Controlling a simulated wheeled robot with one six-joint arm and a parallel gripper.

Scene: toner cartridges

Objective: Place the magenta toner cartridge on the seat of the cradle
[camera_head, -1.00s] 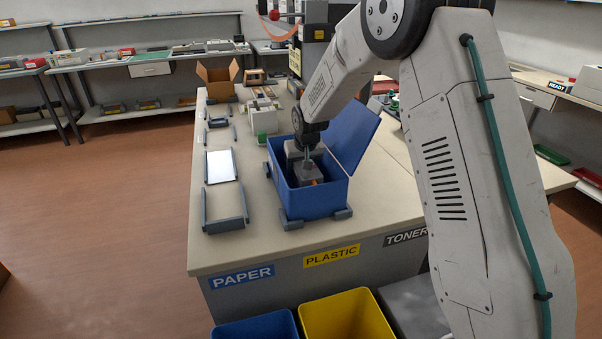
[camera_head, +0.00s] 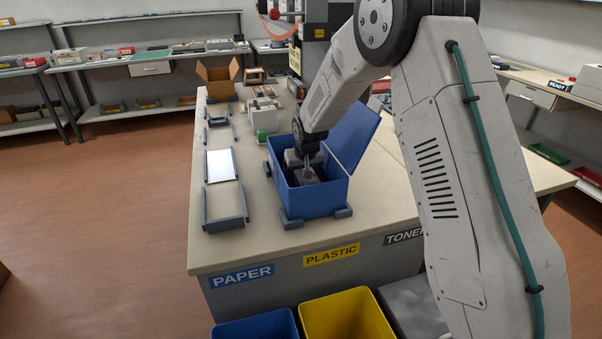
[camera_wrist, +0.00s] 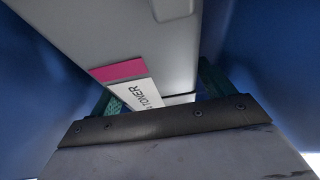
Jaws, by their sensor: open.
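The toner cartridge (camera_wrist: 105,35) is a grey body with a magenta patch and a white label reading "TONER". It fills the upper middle of the wrist view, inside the blue box (camera_head: 318,203). My gripper (camera_wrist: 160,95) is open, with a green-padded finger on each side of the cartridge's label end; I cannot tell whether the pads touch it. In the head view my gripper (camera_head: 309,174) is down inside the box, and the box wall hides its fingertips and most of the contents. I cannot pick out the cradle for certain.
The box's blue lid (camera_head: 353,137) stands open on its right side. Grey frames (camera_head: 225,207) and a white sheet (camera_head: 221,164) lie left of the box. A pale device (camera_head: 264,117) and a cardboard box (camera_head: 218,79) stand farther back. A yellow bin (camera_head: 345,315) is in front of the table.

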